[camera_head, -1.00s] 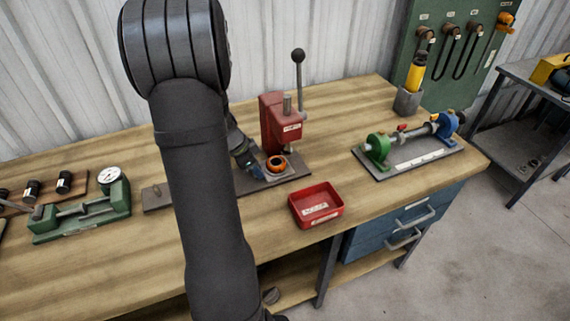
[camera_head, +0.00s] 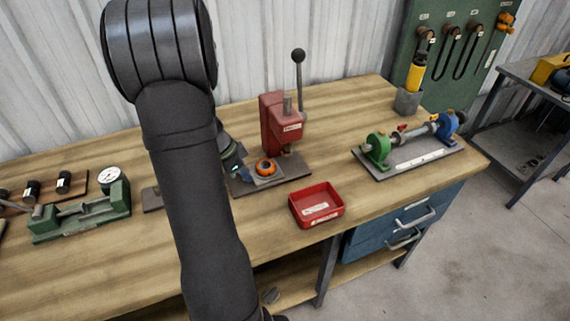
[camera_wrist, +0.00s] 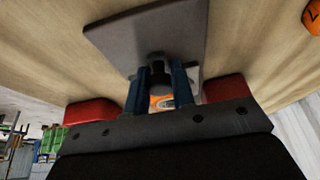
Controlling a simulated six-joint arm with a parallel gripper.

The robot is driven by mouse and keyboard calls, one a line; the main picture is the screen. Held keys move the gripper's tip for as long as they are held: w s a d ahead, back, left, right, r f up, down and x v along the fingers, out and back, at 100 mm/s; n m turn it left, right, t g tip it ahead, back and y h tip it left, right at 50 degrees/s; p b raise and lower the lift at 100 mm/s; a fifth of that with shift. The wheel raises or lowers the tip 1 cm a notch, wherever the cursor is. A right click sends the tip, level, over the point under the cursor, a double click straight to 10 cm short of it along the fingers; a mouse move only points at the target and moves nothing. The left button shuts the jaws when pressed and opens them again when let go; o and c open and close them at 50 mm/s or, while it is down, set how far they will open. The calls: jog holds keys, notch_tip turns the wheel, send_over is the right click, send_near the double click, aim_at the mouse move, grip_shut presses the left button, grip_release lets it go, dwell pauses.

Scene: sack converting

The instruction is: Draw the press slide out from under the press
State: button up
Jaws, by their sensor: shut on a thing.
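The red press (camera_head: 284,125) stands on a dark base plate on the bench, its lever upright. The press slide (camera_head: 268,180) is a small grey plate carrying an orange ring-shaped part (camera_head: 265,167). It sits left and in front of the press head, clear of the ram. My gripper (camera_head: 244,174) is at the slide's left end, partly hidden by my arm. In the wrist view, the blue fingers of my gripper (camera_wrist: 159,88) are shut on a dark knob, the slide's handle (camera_wrist: 156,62). Some orange shows between them.
A red tray (camera_head: 316,205) lies in front of the press. A green gauge fixture (camera_head: 82,210) is at left, and a green-and-blue fixture (camera_head: 408,147) at right.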

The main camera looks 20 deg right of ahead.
jog(key=shift+a, duration=0.15)
jog(key=shift+a, duration=1.7)
jog(key=o, duration=0.8)
jog(key=v, duration=0.6)
